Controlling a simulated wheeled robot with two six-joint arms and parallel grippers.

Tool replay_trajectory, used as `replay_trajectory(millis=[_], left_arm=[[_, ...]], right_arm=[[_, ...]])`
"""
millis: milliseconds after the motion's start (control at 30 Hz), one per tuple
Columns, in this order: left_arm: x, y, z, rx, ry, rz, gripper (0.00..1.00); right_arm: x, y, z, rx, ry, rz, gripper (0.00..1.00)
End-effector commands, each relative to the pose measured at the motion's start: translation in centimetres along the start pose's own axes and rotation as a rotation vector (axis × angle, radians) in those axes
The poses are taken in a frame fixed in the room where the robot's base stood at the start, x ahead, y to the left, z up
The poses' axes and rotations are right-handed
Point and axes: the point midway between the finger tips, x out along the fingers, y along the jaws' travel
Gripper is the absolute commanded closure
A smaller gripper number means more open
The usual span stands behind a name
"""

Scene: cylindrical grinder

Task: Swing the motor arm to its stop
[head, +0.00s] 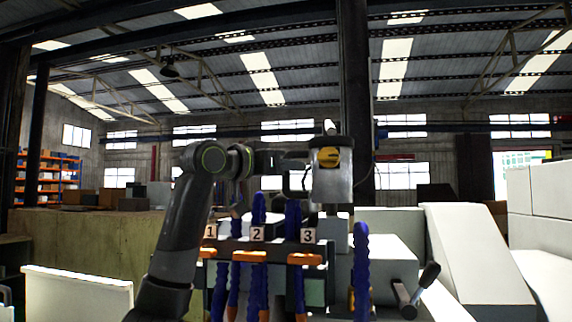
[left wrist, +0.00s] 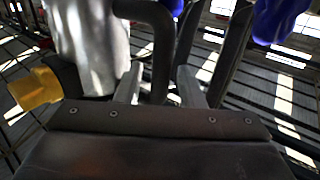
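The motor (head: 332,182) is a grey cylinder with a yellow part on its face, standing above the machine at the centre of the head view. In the left wrist view its pale body (left wrist: 92,45) fills the upper left. A black bent handle bar (left wrist: 157,40) comes off beside it. My left gripper (head: 298,162) is at the motor's left side. In the left wrist view its two grey fingers (left wrist: 160,86) stand apart, with the bar's lower end between them. Contact with the bar is unclear. My right gripper is not in view.
A dark hand lever (head: 429,275) sticks up at the lower right. White machine covers (head: 470,250) fill the right. A dark post (head: 356,90) rises behind the motor.

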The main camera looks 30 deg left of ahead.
Motion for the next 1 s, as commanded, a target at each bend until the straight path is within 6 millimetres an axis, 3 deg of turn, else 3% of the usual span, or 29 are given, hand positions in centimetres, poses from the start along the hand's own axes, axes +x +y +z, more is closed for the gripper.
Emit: replay_trajectory(millis=[167,433,767,1000], left_arm=[[0.0,0.0,0.0,0.0,0.0,0.0,0.67],[0.0,0.0,0.0,0.0,0.0,0.0,1.0],[0.0,0.2,0.0,0.0,0.0,-0.003,1.0],[0.6,1.8,0.0,0.001,0.001,-0.05,1.0]], right_arm=[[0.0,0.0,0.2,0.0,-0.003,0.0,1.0],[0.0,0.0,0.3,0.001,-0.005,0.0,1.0],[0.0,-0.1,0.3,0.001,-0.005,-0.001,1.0],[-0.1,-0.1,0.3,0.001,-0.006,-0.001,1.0]])
